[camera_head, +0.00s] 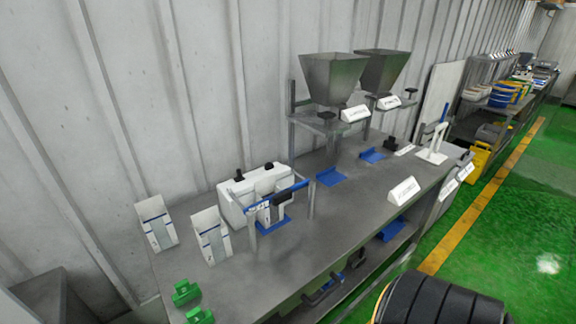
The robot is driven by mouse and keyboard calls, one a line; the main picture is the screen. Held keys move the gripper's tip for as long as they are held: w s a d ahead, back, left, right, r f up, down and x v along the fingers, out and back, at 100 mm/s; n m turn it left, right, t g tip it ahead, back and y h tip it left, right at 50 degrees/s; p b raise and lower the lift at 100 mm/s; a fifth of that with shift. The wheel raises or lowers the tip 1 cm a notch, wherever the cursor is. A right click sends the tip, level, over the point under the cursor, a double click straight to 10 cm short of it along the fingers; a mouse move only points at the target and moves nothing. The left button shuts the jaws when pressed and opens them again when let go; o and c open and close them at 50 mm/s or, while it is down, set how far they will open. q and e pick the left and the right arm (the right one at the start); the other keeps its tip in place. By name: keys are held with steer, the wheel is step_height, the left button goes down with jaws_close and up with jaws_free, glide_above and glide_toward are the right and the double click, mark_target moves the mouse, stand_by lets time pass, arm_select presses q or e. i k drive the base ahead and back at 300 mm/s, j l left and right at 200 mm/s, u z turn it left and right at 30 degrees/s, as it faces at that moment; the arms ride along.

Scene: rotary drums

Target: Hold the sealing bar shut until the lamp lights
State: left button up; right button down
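A white sealing machine (240,204) stands on the steel bench, left of the middle. A blue bar (293,191) runs along its front side, with a dark block (281,198) near its middle. The bar looks raised above the bench on a thin post at its left end; I cannot tell whether it is shut. Two dark knobs (239,175) sit on top of the machine. I cannot make out a lit lamp. Neither of my grippers is in view, and nothing is touching the bar.
Two white-and-blue pouches (156,222) stand left of the machine, with green blocks (187,293) in front. Two grey hoppers (331,77) stand behind on the bench (352,210). A black ribbed rounded object (440,302) fills the lower right. Green floor is open at right.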

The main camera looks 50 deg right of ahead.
mark_target(277, 199)
steer(key=z, duration=1.35)
